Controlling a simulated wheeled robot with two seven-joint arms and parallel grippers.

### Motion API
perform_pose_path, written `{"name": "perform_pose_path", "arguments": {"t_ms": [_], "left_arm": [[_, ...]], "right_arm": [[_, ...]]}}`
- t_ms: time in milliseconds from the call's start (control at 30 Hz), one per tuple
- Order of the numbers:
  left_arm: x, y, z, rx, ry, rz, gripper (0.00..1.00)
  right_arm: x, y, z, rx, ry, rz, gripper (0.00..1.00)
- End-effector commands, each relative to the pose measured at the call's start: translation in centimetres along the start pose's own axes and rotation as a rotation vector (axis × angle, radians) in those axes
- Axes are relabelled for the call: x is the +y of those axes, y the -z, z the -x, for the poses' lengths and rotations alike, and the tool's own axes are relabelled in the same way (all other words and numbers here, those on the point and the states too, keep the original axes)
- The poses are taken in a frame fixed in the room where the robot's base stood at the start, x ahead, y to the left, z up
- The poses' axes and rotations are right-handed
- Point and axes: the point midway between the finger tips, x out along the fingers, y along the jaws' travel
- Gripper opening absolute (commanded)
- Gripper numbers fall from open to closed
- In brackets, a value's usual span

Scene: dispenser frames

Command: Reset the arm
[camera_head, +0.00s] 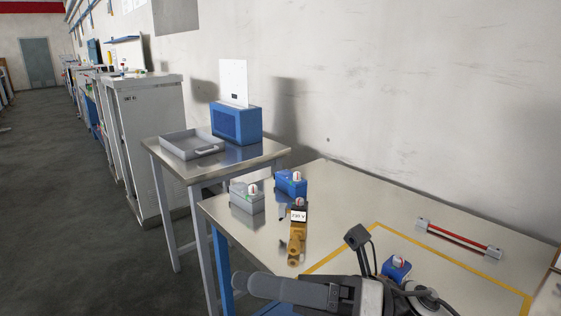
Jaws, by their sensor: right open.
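My right gripper (246,285) is at the bottom of the head view, at the near edge of the metal table (335,185). Its dark fingers point left and are open, with nothing seen between them. My right wrist, with a black camera on a stalk, shows to the right of the fingers and hides part of the table. My left gripper is not in view.
On the table are a grey box (242,204), a blue box (284,187), a yellow tool (297,246), a second blue box (395,271) beside my wrist and a red bar (458,239). A side table holds a grey tray (163,147).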

Motion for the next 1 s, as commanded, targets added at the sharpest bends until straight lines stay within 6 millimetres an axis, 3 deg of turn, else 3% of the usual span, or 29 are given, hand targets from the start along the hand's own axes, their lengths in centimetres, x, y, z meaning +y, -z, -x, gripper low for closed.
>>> {"name": "perform_pose_path", "arguments": {"t_ms": [133,233,367,500,600,733,833,1000], "left_arm": [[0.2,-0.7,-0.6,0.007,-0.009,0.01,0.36],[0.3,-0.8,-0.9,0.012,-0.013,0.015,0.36],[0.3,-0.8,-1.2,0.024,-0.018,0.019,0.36],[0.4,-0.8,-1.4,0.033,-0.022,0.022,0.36],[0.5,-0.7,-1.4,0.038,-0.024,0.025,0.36],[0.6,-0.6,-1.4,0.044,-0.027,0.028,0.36],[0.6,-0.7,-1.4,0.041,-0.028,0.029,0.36],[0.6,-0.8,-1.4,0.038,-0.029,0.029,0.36]], "right_arm": [[-5.2,-1.1,4.8,-0.536,0.039,-0.515,0.63],[-9.7,0.6,10.2,-0.887,0.068,-0.866,0.63],[-14.3,5.9,17.1,-1.28,0.098,-1.249,0.63],[-17.0,13.6,22.9,-1.634,0.122,-1.57,0.63],[-17.5,18.5,25.4,-1.825,0.13,-1.731,0.63],[-17.4,22.9,27.3,-1.99,0.136,-1.86,0.63],[-17.2,24.5,27.8,-2.05,0.137,-1.905,0.63],[-17.1,24.8,27.9,-2.065,0.137,-1.917,0.63]]}}
